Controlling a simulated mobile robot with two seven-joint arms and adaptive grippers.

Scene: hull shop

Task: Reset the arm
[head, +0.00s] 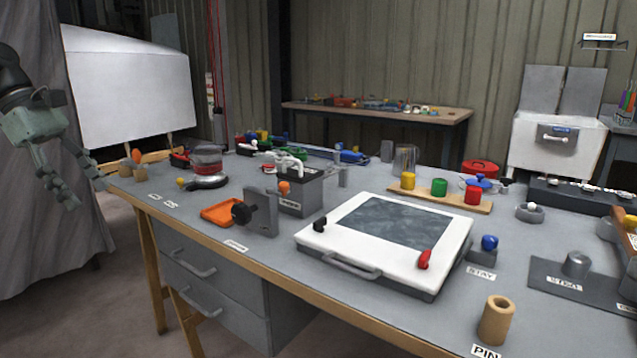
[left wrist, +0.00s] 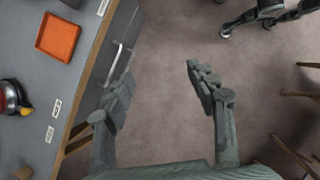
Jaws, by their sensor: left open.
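My left gripper (head: 82,190) is at the far left of the head view, off the left end of the workbench and in front of a grey curtain. In the left wrist view its two fingers (left wrist: 165,90) are spread apart with bare floor between them. It is open and holds nothing. My right gripper is not in the head view. The workbench (head: 215,262) fills the middle and right of the head view.
A white panel with a dark screen (head: 400,222) lies on the bench. An orange tray (head: 220,213) and a kettle (head: 208,168) stand near its left end; the tray also shows in the left wrist view (left wrist: 58,36). Drawers with handles (head: 190,262) are under the bench. The floor (left wrist: 170,130) below the gripper is clear.

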